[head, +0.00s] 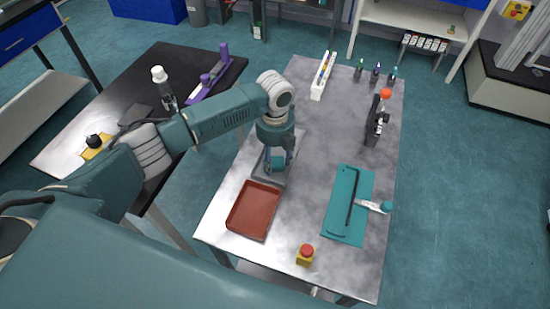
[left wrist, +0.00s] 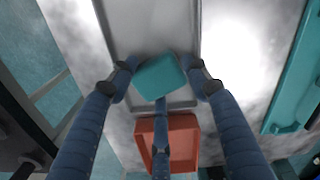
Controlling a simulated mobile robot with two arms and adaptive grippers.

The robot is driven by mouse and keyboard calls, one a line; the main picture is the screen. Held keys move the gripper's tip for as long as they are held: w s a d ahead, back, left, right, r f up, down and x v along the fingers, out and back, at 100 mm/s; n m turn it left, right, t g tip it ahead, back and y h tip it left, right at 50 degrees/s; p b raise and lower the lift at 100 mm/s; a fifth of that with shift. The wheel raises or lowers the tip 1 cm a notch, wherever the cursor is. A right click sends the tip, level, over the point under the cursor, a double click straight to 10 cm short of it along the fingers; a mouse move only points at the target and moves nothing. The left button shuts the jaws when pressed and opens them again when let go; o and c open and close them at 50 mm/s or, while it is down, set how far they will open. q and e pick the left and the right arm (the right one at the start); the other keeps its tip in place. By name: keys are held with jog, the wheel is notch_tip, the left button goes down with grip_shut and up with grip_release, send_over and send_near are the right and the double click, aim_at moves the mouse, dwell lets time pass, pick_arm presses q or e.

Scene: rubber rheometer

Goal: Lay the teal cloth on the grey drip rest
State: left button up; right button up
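The teal cloth (head: 277,163) is a small folded block between the fingers of my left gripper (head: 278,160). In the left wrist view the cloth (left wrist: 161,77) has a fingertip at each side and a third finger at its near edge, so the gripper looks shut on it. The grey drip rest (left wrist: 150,22) is a shallow rimmed tray directly beneath the cloth. In the head view the drip rest (head: 258,174) is partly hidden by the gripper. I cannot tell whether the cloth touches it. My right gripper is not in view.
A red-brown tray (head: 253,211) lies just in front of the drip rest. A teal mat (head: 337,219) with a black bar lies to the right, an emergency stop button (head: 306,254) near the front edge. A white rack (head: 323,75) and several bottles stand at the back.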

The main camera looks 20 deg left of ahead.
aim_at(275, 161)
pick_arm(q)
notch_tip(275, 161, up, 12)
jog(key=b, duration=0.1)
jog(key=shift+r+b, duration=0.2)
jog(key=shift+b, duration=0.1)
dwell(0.4)
jog(key=shift+r, duration=0.1)
